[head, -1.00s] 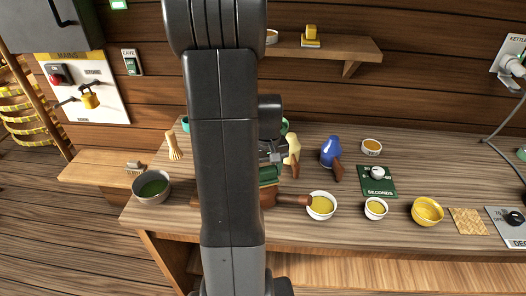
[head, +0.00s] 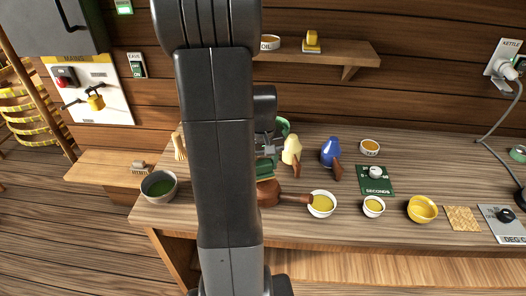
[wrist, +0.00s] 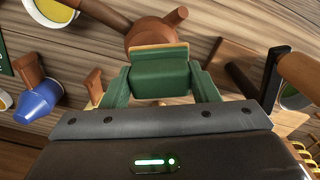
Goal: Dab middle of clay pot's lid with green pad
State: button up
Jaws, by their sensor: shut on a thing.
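My gripper (wrist: 160,78) is shut on the green pad (wrist: 160,72), a green block with a pale tan edge. In the head view the pad (head: 265,168) shows just above and behind the pot beside my arm. In the wrist view the pad covers part of the pot. The middle of the lid is hidden, and I cannot tell whether the pad touches it.
A white bowl of yellow liquid (head: 321,204) sits by the pot's handle. A cream bottle-shaped thing (head: 291,150) and a blue one (head: 331,152) stand behind. The bench front between the small bowls is clear.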

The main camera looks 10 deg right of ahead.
jog(key=shift+r+p, duration=0.85)
jog(key=shift+r, duration=0.65)
jog(key=shift+d+f, duration=0.1)
